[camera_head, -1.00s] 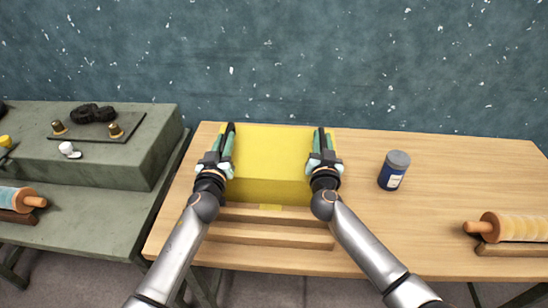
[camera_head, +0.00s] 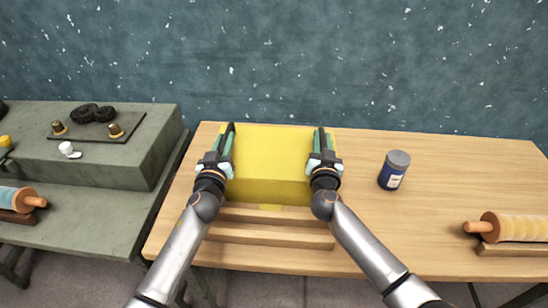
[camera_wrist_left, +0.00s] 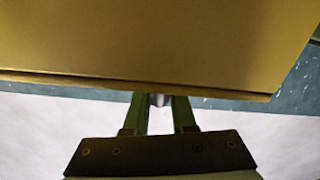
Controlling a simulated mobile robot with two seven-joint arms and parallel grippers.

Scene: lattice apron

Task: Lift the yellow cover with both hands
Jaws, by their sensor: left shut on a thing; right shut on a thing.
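The yellow cover (camera_head: 272,155) is a box shape on the left part of the wooden table, at the wooden steps. My left gripper (camera_head: 228,140) is at its left side and my right gripper (camera_head: 319,142) at its right side, both shut on it. In the left wrist view the cover (camera_wrist_left: 150,40) fills the top, and the fingers of my left gripper (camera_wrist_left: 160,105) meet its lower edge. What the fingers grip is partly hidden.
A dark blue jar with a grey lid (camera_head: 394,170) stands right of the cover. A rolling pin (camera_head: 510,228) lies on a wooden stand at the right. Wooden steps (camera_head: 268,235) are in front. A green bench (camera_head: 90,200) stands at the left.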

